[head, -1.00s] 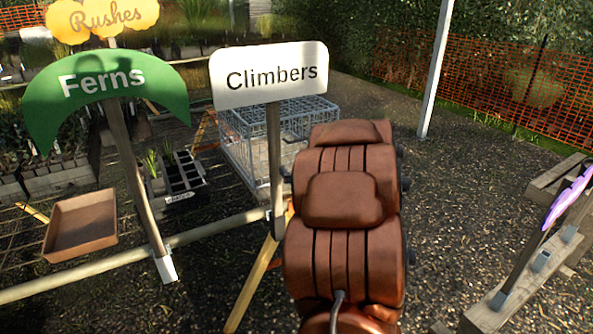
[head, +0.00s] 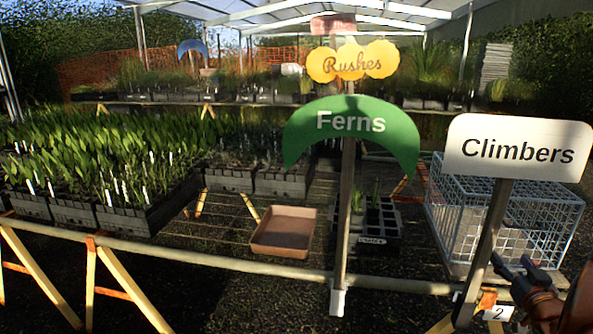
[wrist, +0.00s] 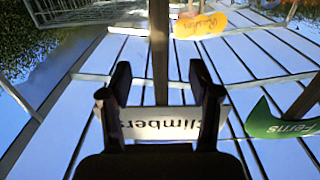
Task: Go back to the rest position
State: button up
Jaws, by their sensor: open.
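My gripper (head: 516,268) shows in the head view at the lower right edge, beside the post of the white Climbers sign (head: 519,148). In the wrist view my gripper (wrist: 160,75) is open, with nothing between its two dark fingers. That view is upside down, and the Climbers sign (wrist: 165,123) and its post show behind the fingers. I cannot tell whether the gripper touches the post. Only a small part of my brown arm shows at the right edge of the head view.
A bench carries potted plants in crates (head: 165,207), a brown tray (head: 284,232), a black cell tray (head: 378,226) and a wire cage (head: 510,215). Its front rail (head: 230,262) crosses ahead. The green Ferns sign (head: 352,130) and yellow Rushes sign (head: 350,62) stand on posts.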

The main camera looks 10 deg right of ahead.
jog(key=s+a+f+g+y+p, duration=0.1)
jog(key=s+a+g+p, duration=0.1)
jog(key=a+g, duration=0.5)
jog(key=s+a+f+g+p, duration=0.1)
jog(key=s+a+g+p, duration=0.2)
jog(key=a, duration=0.8)
jog(key=s+a+r+n+g+y+p, duration=0.1)
jog(key=s+a+g+y, duration=0.4)
jog(key=s+a, duration=1.6)
jog(key=s+r+n+g, duration=0.1)
jog(key=n+g, duration=0.1)
jog(key=g, duration=0.1)
jog(key=shift+s+a+n+g, duration=0.2)
jog(key=shift+a+n+g, duration=0.1)
jog(key=shift+a+n, duration=0.1)
jog(key=shift+r, duration=0.1)
